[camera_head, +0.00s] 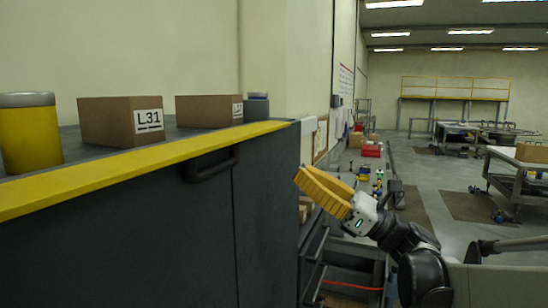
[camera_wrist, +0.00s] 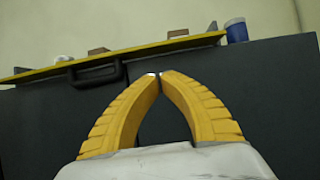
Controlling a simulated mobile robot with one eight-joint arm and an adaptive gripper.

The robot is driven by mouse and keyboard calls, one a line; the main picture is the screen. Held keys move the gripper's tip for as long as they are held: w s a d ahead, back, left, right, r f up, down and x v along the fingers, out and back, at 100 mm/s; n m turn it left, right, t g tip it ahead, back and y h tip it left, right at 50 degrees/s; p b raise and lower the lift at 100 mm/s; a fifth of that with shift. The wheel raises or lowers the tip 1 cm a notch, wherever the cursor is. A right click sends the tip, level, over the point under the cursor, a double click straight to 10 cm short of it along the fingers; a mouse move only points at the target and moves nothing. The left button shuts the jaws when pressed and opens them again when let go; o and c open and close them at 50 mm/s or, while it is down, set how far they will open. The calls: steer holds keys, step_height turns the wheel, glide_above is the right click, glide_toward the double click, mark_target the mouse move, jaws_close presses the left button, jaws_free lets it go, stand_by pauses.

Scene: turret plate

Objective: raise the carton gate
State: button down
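The carton gate (camera_head: 120,230) is a dark grey panel with a yellow top edge (camera_head: 150,155). A black bar handle (camera_head: 210,165) is fixed to its face just below that edge. Brown cartons stand behind the edge, one labelled L31 (camera_head: 120,120) and another (camera_head: 208,111) to its right. My gripper (camera_head: 302,175) is right of the handle in the head view, its yellow fingers pointing up and left. In the wrist view, the handle (camera_wrist: 96,74) is just left of the fingertips (camera_wrist: 157,74), which are together with nothing between them. Contact with the handle does not show.
A yellow canister with grey lid (camera_head: 30,135) stands left of the cartons, and a blue can (camera_wrist: 237,30) at the right end. A workbench with red bins (camera_head: 371,150) lies beyond my gripper. Open floor and carts (camera_head: 520,165) are at the right.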

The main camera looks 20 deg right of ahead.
mark_target(250, 127)
steer(key=shift+p+x, duration=1.6)
steer(key=shift+x, duration=2.75)
step_height(250, 127, up, 4)
steer(key=p, duration=0.3)
steer(key=shift+a+f, duration=0.1)
steer(key=shift+f, duration=0.05)
steer(key=shift+w+a+r+p, duration=0.1)
steer(key=shift+r+p, duration=0.45)
steer(key=shift+a+r+p, duration=0.15)
steer(key=shift+r+p, duration=0.4)
steer(key=shift+w+a+r, duration=0.45)
steer(key=shift+a+r, duration=0.15)
steer(key=shift+r, duration=0.1)
steer(key=shift+x, duration=1)
steer(key=b+v, duration=0.2)
steer(key=v, duration=0.6)
steer(key=shift+s+d+r, duration=0.2)
steer(key=shift+s+d, duration=0.05)
steer(key=shift+d, duration=0.1)
